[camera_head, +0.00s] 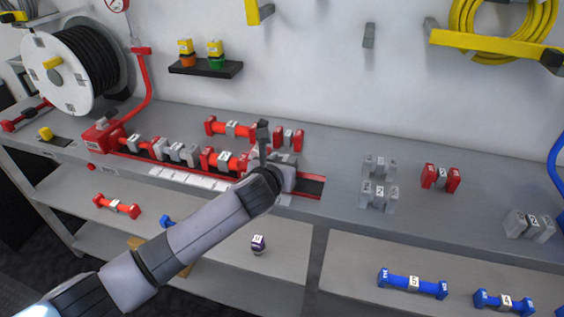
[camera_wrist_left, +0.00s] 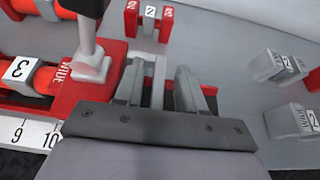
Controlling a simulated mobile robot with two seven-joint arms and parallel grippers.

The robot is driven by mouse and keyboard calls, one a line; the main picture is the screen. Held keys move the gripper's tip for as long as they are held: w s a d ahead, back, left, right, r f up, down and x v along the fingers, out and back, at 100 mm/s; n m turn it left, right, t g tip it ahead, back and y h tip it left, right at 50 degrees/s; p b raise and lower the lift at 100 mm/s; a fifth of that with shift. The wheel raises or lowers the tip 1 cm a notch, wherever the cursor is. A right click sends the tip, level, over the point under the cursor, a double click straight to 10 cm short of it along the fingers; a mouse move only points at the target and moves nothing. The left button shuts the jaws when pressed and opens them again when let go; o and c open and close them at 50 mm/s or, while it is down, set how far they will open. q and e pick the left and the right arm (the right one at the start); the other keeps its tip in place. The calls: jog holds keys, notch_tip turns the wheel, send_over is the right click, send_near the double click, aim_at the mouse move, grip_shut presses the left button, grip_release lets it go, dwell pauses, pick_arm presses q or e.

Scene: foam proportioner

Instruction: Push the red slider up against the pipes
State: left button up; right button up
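The red slider (camera_wrist_left: 112,58), with a grey upright handle (camera_head: 263,134), sits on the red rail (camera_head: 311,187) toward its right end. A row of red and grey pipes (camera_head: 178,152) lies along the rail to its left. In the head view my wrist hides part of the slider and left gripper (camera_head: 283,168). My right gripper is out of view.
Red-ended pipes (camera_head: 230,129) and a red piece (camera_head: 288,138) lie behind the rail. Grey fittings (camera_head: 380,193) and a red fitting (camera_head: 440,178) stand to the right on the workbench (camera_head: 340,160). A hose reel (camera_head: 70,75) is at left. Blue pipes (camera_head: 412,283) lie on the lower shelf.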

pick_arm(q)
jog(key=shift+r, duration=0.1)
jog(key=shift+p+v, duration=0.45)
jog(key=shift+v, duration=3.1)
jog(key=shift+o, duration=0.3)
